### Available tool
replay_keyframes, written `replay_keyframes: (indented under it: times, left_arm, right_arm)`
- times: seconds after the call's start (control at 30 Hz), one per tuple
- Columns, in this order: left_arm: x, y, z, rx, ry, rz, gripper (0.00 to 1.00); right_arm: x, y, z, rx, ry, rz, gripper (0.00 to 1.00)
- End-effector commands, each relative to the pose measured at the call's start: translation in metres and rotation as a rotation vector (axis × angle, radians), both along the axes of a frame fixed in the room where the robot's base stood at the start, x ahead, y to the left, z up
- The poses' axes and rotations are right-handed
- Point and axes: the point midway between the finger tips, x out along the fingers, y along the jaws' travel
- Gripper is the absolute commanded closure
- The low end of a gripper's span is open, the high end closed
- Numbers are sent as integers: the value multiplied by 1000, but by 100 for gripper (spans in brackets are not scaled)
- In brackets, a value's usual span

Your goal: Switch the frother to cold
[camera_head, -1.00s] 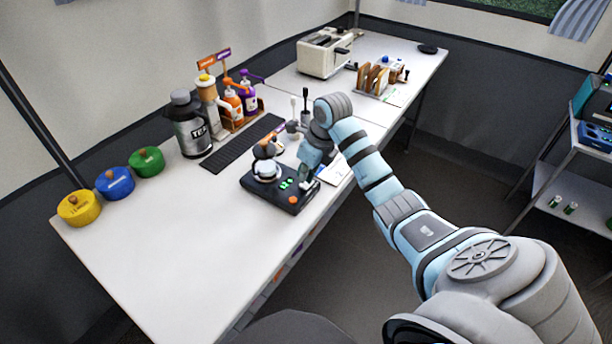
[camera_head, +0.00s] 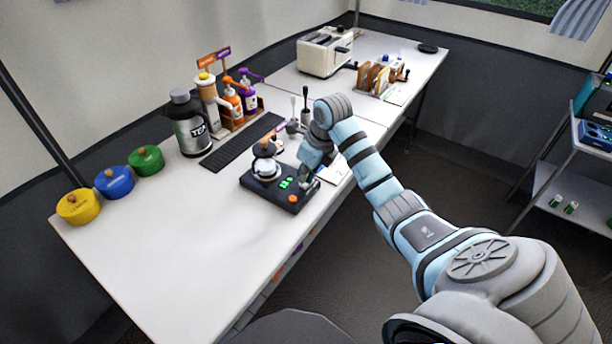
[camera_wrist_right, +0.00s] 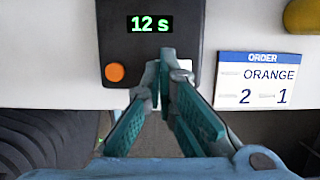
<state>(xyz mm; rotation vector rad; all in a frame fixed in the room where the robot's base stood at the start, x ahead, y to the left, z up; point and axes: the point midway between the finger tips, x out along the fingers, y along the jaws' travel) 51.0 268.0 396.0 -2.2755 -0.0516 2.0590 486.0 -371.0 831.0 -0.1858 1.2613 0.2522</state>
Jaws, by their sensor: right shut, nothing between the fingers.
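The frother is a black base (camera_head: 262,194) on the white table, with a small round pot (camera_head: 265,166) on its far-left part. Its green display reads 12 s in the right wrist view (camera_wrist_right: 150,24). An orange round button (camera_wrist_right: 115,72) is at the base's front left corner there. A small white switch (camera_wrist_right: 186,64) shows partly beside my fingertips. My right gripper (camera_wrist_right: 160,54) is shut and empty, its tips over the front edge of the base between the orange button and the white switch. Whether the tips touch the base cannot be told. My left gripper is not in view.
An order card (camera_wrist_right: 262,80) lies right of the base in the wrist view. A black bottle (camera_head: 188,125), syrup bottles (camera_head: 232,102) and a dark mat (camera_head: 240,143) stand behind. Colored canisters (camera_head: 115,181) are at left. The front left tabletop is clear.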

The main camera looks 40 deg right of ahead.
Motion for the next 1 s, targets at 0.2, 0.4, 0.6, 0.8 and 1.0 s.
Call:
replay_keyframes:
  times: [0.2, 0.4, 0.6, 0.8, 1.0]
  left_arm:
    - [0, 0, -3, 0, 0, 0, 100]
    - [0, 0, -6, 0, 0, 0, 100]
    - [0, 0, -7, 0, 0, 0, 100]
    - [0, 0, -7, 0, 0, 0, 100]
    - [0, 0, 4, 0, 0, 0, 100]
  right_arm:
    - [0, 0, -5, 0, 0, 0, 100]
    - [0, 0, -9, 0, 0, 0, 100]
    - [0, 0, -12, 0, 0, 0, 100]
    - [0, 0, -11, 0, 0, 0, 100]
    - [0, 0, 1, 0, 0, 0, 100]
